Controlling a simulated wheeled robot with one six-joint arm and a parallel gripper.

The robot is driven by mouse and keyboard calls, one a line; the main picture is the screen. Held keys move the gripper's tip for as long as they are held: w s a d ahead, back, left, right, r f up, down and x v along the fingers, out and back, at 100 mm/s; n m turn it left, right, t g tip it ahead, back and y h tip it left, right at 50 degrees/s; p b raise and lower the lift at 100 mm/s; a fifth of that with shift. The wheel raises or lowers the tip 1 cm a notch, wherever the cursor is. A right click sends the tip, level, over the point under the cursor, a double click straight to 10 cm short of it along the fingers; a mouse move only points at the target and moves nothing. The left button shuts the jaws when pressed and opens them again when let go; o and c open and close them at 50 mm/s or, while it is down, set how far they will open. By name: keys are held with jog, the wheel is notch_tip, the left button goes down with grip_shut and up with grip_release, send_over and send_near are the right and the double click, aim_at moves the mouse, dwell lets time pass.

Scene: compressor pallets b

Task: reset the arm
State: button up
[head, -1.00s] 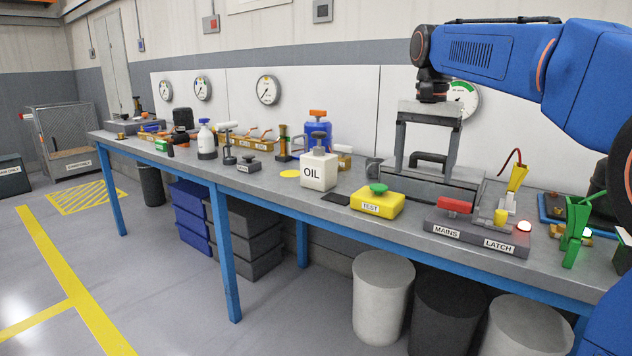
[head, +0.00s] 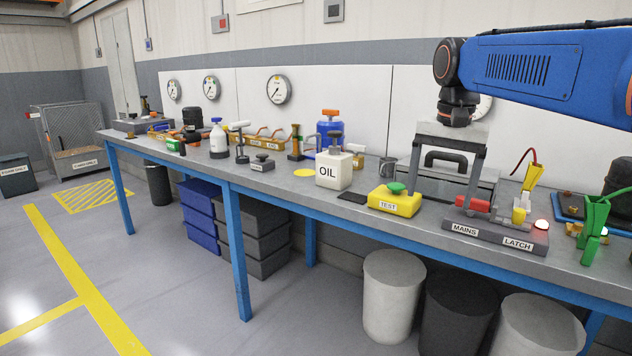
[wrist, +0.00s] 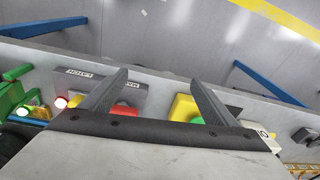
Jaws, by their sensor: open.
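My gripper (head: 441,200) hangs from my blue arm, pointing down over the right part of the bench. Its two grey fingers are spread apart with nothing between them. In the head view they stand between the yellow TEST box (head: 399,205) with its green button and the grey MAINS and LATCH box (head: 497,239). The right finger overlaps the red switch on that box; whether it touches cannot be told. In the wrist view my gripper (wrist: 158,78) is also open, with the TEST box (wrist: 182,107) behind the right finger and the MAINS and LATCH box (wrist: 92,82) behind the left.
A grey case with a black handle (head: 455,186) stands behind my gripper. A green clamp (head: 594,225) stands to the right, and a white OIL can (head: 333,172) to the left. Bins (head: 393,293) stand under the bench (head: 290,215). Floor at the left is open.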

jog(key=s+d+f+n+t, duration=0.1)
jog(key=s+f+n, duration=0.2)
jog(key=s+f, duration=0.8)
jog(key=s+d+f+n+t, duration=0.1)
jog(key=s+f+n+t, duration=0.1)
jog(key=s+f, duration=1)
jog(key=shift+s+d+f+n+t, duration=0.2)
jog(key=shift+s+d+n+t, duration=0.15)
jog(key=shift+s, duration=0.2)
